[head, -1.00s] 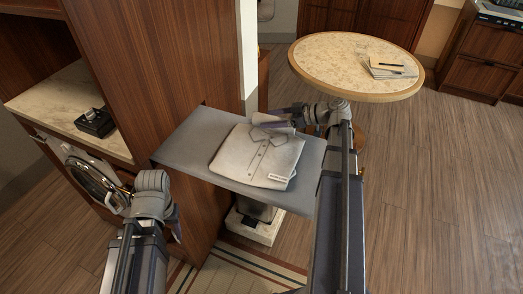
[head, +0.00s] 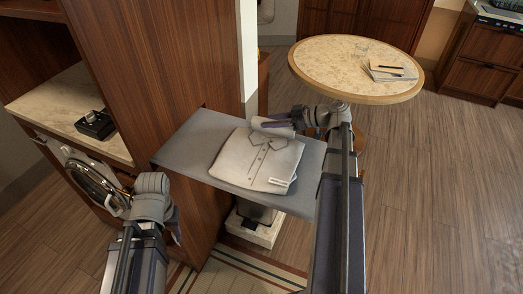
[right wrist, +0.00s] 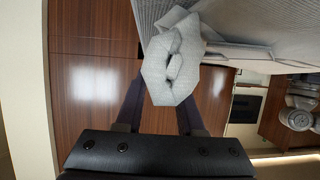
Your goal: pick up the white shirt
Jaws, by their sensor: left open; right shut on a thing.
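The white shirt (head: 262,160) lies folded on a grey board (head: 195,150), collar toward the far edge, with a small label at its near right corner. My right gripper (head: 274,125) reaches in from the right at the collar end and is shut on the shirt's far edge. In the right wrist view, bunched pale fabric of the shirt (right wrist: 173,62) sits between the dark fingers and hides their tips. Most of the shirt still appears to rest on the board. My left gripper (head: 174,225) is open and empty, left of and below the board, apart from the shirt.
A round table (head: 315,65) with a glass and notepads stands behind on the right. A tall wooden panel (head: 165,60) borders the board's left side. A washing machine (head: 92,182) sits under the left counter. The floor on the right is clear.

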